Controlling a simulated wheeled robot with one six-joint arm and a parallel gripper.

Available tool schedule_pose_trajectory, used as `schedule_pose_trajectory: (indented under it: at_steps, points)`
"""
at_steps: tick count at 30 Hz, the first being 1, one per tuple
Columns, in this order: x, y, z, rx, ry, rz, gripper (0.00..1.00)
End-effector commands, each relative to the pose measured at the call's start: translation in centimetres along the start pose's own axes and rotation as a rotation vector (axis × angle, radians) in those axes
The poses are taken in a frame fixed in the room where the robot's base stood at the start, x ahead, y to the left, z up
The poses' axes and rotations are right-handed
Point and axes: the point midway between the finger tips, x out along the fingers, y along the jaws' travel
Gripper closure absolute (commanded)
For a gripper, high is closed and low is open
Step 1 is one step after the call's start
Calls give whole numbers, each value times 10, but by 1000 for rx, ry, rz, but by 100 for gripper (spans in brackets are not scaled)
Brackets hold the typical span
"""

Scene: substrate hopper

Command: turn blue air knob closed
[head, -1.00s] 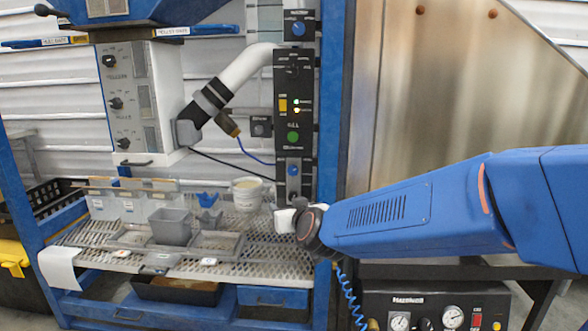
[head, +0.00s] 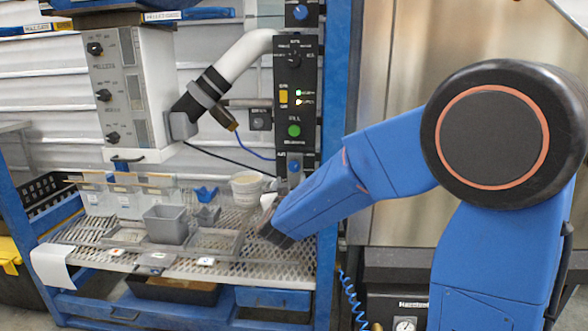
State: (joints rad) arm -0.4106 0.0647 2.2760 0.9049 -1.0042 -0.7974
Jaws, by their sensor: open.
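A black control panel (head: 295,95) stands upright by the blue post. A blue knob (head: 294,165) is at its lower end, just above my arm. Another blue knob (head: 299,12) is on a box at the top edge; the labels are too small to read, so I cannot tell which is the air knob. My gripper (head: 268,201) shows only as a pale tip beyond my wrist, below and left of the lower knob. It is open, apart from that knob in the picture, and mostly hidden by my arm.
A green button (head: 294,131) and yellow switch (head: 284,97) sit on the panel. A white bucket (head: 246,190) stands close left of my gripper. A grey bin (head: 166,224) and trays sit on the mesh shelf (head: 120,258). The blue post (head: 335,110) is close right.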

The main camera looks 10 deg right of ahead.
Motion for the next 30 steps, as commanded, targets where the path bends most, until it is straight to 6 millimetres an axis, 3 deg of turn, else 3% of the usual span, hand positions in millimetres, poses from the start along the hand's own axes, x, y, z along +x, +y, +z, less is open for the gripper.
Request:
schedule_pose_trajectory:
  at_steps: [9, 18, 30]
  points:
    - [58, 1, 1, 0, -1, 2, 46]
    - [104, 0, 1, 1, -1, 1, 46]
    - [122, 0, 0, 1, 0, -1, 46]
